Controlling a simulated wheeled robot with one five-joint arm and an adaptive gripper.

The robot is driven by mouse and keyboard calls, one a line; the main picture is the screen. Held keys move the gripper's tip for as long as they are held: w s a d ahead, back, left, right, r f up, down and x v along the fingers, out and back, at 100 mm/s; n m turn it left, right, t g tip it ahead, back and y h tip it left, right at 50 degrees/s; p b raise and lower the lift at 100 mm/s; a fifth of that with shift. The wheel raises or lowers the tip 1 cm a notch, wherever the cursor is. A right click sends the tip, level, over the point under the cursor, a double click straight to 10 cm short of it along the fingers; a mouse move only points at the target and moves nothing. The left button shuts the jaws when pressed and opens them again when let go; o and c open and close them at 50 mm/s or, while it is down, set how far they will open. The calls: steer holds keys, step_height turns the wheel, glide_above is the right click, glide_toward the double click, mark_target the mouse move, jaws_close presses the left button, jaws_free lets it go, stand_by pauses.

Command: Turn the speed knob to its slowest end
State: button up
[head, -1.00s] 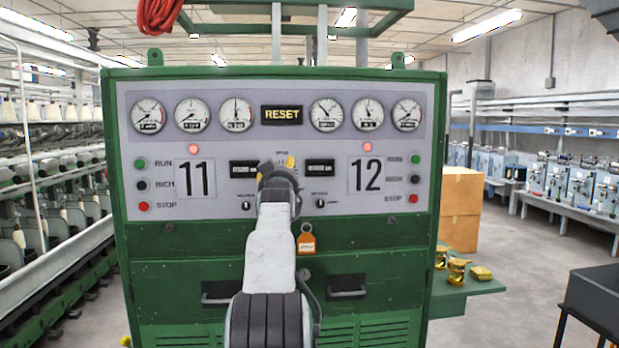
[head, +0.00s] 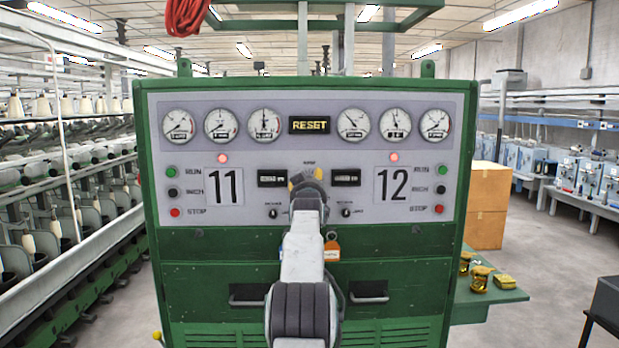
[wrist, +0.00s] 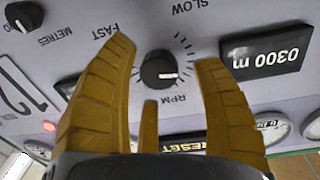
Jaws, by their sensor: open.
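The speed knob (wrist: 160,70) is a round black dial on the grey panel, with tick marks around part of it. In the wrist view the panel appears upside down; the SLOW label (wrist: 190,7) is at the upper right and the FAST label (wrist: 112,31) at the upper left. The knob's white pointer mark points right. My gripper (wrist: 165,56) is open, its yellow fingers spread to either side of the knob, with a shorter finger below it. Contact cannot be told. In the head view my gripper (head: 303,180) hides the knob.
The green cabinet (head: 220,255) carries gauges, a RESET sign (head: 310,125) and small switches. A 0300 m counter (wrist: 266,50) is right of the knob in the wrist view. An orange tag (head: 332,250) hangs below the panel. A cardboard box (head: 488,205) stands to the right.

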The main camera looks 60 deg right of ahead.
steer(key=shift+w+d+p, duration=0.3)
steer(key=shift+d+p, duration=0.1)
steer(key=shift+d, duration=0.15)
steer(key=shift+f, duration=0.1)
steer(key=c, duration=1.2)
